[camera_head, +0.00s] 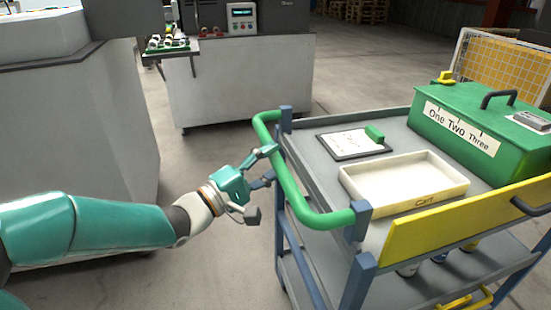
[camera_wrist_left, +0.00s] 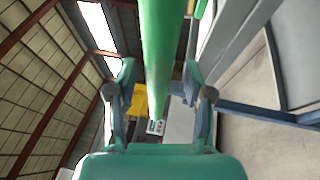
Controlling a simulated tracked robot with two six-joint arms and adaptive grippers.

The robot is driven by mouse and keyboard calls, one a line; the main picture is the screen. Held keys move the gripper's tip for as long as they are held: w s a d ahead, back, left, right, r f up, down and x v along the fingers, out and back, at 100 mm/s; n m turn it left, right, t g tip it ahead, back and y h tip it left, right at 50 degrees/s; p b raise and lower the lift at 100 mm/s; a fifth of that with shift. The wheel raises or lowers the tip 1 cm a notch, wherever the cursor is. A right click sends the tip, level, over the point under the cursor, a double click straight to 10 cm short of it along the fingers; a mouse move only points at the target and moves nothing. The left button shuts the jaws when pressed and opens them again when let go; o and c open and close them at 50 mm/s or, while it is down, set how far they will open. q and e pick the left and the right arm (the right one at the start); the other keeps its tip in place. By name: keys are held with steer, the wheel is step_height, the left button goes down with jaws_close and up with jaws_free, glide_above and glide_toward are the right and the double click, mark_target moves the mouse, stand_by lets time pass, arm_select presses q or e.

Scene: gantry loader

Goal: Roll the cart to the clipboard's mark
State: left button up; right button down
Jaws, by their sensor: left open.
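The cart (camera_head: 326,180) stands at the right in the head view, with blue posts, grey shelves and a green push handle (camera_head: 296,193) on its left end. A clipboard (camera_head: 340,147) with a white sheet and green clip lies on its top shelf; the writing is too small to read. My left gripper (camera_head: 266,167) is open at the handle's left side. In the left wrist view the handle (camera_wrist_left: 160,45) runs between the spread fingers of the left gripper (camera_wrist_left: 159,85). Contact cannot be told. My right gripper is out of view.
The top shelf also holds a white tray (camera_head: 397,208) and a green box (camera_head: 470,130) labelled "One Two Three". A grey machine (camera_head: 240,80) stands behind, and a grey cabinet (camera_head: 75,120) at left. Bare concrete floor (camera_head: 370,60) lies behind the cart.

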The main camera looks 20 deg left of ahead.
arm_select(q)
steer(key=shift+x, duration=0.85)
steer(key=shift+c, duration=0.4)
jaws_close()
